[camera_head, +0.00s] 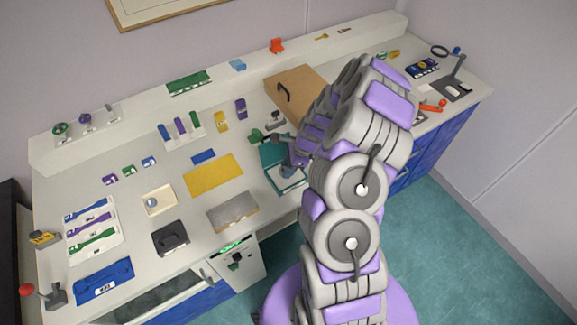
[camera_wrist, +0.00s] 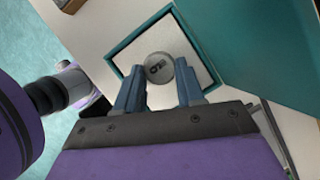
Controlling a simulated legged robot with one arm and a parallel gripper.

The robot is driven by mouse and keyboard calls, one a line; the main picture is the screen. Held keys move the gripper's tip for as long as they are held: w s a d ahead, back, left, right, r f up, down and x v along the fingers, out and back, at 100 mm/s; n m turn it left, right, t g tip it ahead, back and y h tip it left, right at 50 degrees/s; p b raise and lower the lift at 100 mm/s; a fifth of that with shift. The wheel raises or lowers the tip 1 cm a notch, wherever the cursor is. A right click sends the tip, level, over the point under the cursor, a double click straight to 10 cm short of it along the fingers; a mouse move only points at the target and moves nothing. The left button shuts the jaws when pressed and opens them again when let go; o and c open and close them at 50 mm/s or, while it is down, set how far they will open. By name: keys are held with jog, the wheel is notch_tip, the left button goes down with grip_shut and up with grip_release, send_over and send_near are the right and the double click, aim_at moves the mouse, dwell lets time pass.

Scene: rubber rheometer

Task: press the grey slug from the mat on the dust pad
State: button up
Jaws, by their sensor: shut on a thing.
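The grey slug (camera_wrist: 158,66), a round disc with a dark mark on its face, sits between the tips of my gripper (camera_wrist: 158,88) in the wrist view. The two blue fingers are shut on it. Behind it is a white pad in a teal frame (camera_wrist: 120,52), which looks like the dust pad. I cannot tell whether the slug touches the pad. In the head view, my gripper (camera_head: 287,171) is over the teal-framed pad (camera_head: 270,178), and the slug is hidden. A flat yellow mat (camera_head: 213,175) lies left of it, with nothing visible on it.
A teal panel (camera_wrist: 265,45) stands close beside the pad in the wrist view. A brown box (camera_head: 298,85) with a dark handle is behind my arm.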

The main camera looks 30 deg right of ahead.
jog(key=shift+d+f, duration=0.1)
jog(key=shift+d, duration=0.05)
jog(key=shift+d+f, duration=0.25)
jog(key=shift+d, duration=0.15)
jog(key=shift+a, duration=0.4)
jog(key=shift+d, duration=0.25)
jog(key=shift+s+a+f+p, duration=0.1)
jog(key=shift+a+f+p, duration=0.1)
jog(key=shift+p, duration=0.15)
dwell(1.6)
jog(key=shift+d+r+p, duration=0.15)
jog(key=shift+r+p, duration=2.85)
jog(key=shift+r, duration=0.6)
